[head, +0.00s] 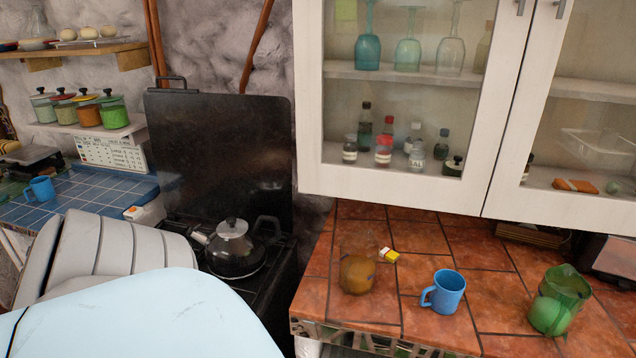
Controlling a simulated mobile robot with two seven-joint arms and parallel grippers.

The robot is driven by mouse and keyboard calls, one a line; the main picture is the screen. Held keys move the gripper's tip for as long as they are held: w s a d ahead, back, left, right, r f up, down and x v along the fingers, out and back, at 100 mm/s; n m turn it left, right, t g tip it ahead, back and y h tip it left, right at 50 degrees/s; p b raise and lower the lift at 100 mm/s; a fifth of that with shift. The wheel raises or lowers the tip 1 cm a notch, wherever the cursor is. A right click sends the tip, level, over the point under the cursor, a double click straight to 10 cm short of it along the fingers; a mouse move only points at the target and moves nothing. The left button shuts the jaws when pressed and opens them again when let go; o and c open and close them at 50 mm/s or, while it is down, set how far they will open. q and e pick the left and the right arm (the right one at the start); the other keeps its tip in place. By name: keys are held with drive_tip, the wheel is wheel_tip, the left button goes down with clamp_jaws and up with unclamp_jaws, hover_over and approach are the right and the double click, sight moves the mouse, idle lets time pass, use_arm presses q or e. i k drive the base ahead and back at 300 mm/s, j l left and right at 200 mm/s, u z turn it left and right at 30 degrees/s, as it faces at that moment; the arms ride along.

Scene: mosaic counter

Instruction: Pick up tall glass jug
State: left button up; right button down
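On the terracotta-tiled counter (420,318) stands a clear glass vessel (358,273) with a brownish lower part; its faint upper part blends into the tiles. At the right of the same counter is a green see-through glass vessel (560,302), with something round and lighter green in its lower part. I cannot tell for certain which of these is the tall glass jug. A large pale-blue and white part of my arm fills the lower left. Neither of my grippers shows.
A white glass-front cabinet (400,185) overhangs the counter. A kettle (234,250) sits on the black stove to the left.

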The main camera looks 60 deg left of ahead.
sight(359, 252)
drive_tip(key=u, duration=1.6)
